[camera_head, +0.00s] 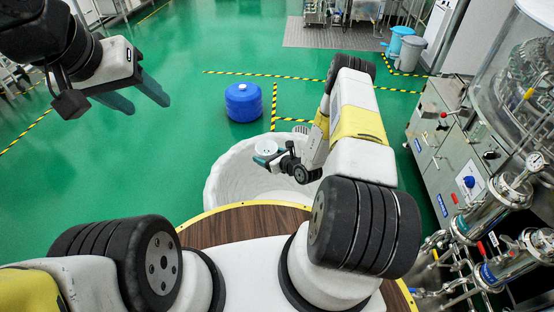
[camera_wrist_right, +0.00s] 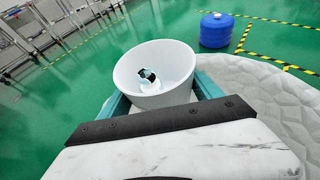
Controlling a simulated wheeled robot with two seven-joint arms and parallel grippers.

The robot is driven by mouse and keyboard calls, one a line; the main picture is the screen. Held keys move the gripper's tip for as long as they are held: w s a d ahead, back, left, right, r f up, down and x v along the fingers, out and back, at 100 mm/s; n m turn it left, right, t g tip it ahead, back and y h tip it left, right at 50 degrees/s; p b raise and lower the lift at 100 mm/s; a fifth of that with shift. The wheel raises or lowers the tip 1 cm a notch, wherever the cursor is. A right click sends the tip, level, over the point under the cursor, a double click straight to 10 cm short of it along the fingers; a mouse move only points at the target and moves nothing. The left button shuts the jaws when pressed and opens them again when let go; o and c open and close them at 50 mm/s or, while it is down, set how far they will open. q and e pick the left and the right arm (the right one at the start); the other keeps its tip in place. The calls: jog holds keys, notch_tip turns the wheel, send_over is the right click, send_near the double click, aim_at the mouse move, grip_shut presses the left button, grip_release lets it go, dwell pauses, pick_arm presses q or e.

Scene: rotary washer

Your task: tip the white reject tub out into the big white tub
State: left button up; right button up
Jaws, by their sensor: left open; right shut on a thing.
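The white reject tub (camera_head: 266,147) is a small white bowl held by my right gripper (camera_head: 270,159), its mouth facing mostly up. In the right wrist view the tub (camera_wrist_right: 126,72) sits between the teal fingers of my right gripper (camera_wrist_right: 160,98), and a small white and dark item (camera_wrist_right: 148,77) lies inside it. The big white tub (camera_head: 228,183) stands on the floor below, and the small tub is over its far part. The big tub's wall also shows in the wrist view (camera_wrist_right: 270,95). My left gripper (camera_head: 138,98) is open and empty, out at the upper left.
A blue drum (camera_head: 243,103) stands on the green floor beyond the big tub. Steel machinery (camera_head: 460,150) with pipes lines the right side. A blue bin (camera_head: 398,40) and a grey bin (camera_head: 410,53) stand at the back right.

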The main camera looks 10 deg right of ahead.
jog(key=s+a+f+m+h, duration=0.1)
jog(key=s+f, duration=0.3)
jog(key=f, duration=0.7)
jog(key=s+a+f+m+t+h, duration=0.1)
jog(key=s+f+m+h, duration=0.2)
jog(key=f, duration=0.8)
jog(key=shift+s+a+m+t+h, duration=0.35)
jog(key=shift+s+h, duration=0.15)
jog(key=shift+s, duration=0.7)
jog(key=shift+w+d, duration=0.1)
jog(key=shift+d, duration=0.1)
jog(key=w+d+r+m+g+y, duration=0.1)
jog(key=r+m+g, duration=0.1)
jog(key=w+d+r+m+g+y, duration=0.1)
jog(key=w+d+m+g+y, duration=0.1)
jog(key=g, duration=0.1)
jog(key=shift+w+d+r, duration=0.1)
jog(key=shift+r, duration=0.25)
jog(key=shift+w+d+r+m+g+y+b, duration=0.1)
jog(key=shift+r+m+g+y+b, duration=0.25)
jog(key=shift+r+g+y, duration=0.1)
jog(key=shift+w+d+r+m+g+y+b, duration=0.1)
jog(key=shift+r+m+g+y+b, duration=0.15)
jog(key=shift+r+g+y, duration=0.2)
